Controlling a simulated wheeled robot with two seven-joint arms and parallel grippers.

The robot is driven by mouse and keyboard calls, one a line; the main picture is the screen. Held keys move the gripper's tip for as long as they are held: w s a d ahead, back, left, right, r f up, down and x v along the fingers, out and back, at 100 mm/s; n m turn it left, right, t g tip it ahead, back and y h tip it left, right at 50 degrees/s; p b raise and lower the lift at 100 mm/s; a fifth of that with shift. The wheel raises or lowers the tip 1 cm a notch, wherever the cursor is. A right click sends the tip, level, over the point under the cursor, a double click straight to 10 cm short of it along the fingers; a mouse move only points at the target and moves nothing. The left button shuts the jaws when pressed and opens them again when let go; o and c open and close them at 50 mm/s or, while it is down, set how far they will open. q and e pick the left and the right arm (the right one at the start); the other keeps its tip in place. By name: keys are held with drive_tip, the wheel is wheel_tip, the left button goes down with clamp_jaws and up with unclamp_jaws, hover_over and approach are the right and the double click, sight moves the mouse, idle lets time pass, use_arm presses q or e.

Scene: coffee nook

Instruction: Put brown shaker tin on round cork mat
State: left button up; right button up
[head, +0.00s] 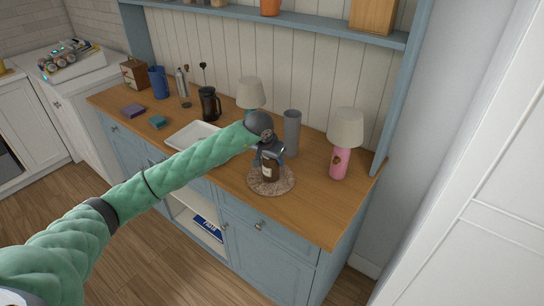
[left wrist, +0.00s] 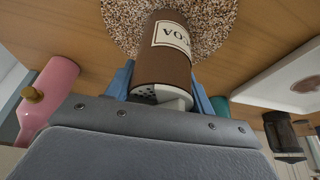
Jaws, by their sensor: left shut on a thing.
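The brown shaker tin (head: 269,171) has a cream label reading "COA" in the left wrist view (left wrist: 165,58) and a pale perforated top. My left gripper (head: 268,155) is shut on it near its top, with a blue finger on each side in the left wrist view (left wrist: 157,85). The round cork mat (head: 259,187) is speckled and lies on the wooden counter; it also shows in the left wrist view (left wrist: 215,22). The tin is upright over the mat's middle. I cannot tell whether its base touches the mat. My right gripper is not in view.
A pink lamp (head: 340,162) stands right of the mat, and a grey cylinder (head: 291,134) stands behind it. A white tray (head: 191,136), a black press (head: 209,105) and a second lamp (head: 250,94) are to the left. The counter's front right is clear.

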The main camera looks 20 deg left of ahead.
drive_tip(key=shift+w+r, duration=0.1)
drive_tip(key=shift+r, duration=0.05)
use_arm(q)
drive_tip(key=shift+f, duration=0.1)
drive_tip(key=o, duration=1)
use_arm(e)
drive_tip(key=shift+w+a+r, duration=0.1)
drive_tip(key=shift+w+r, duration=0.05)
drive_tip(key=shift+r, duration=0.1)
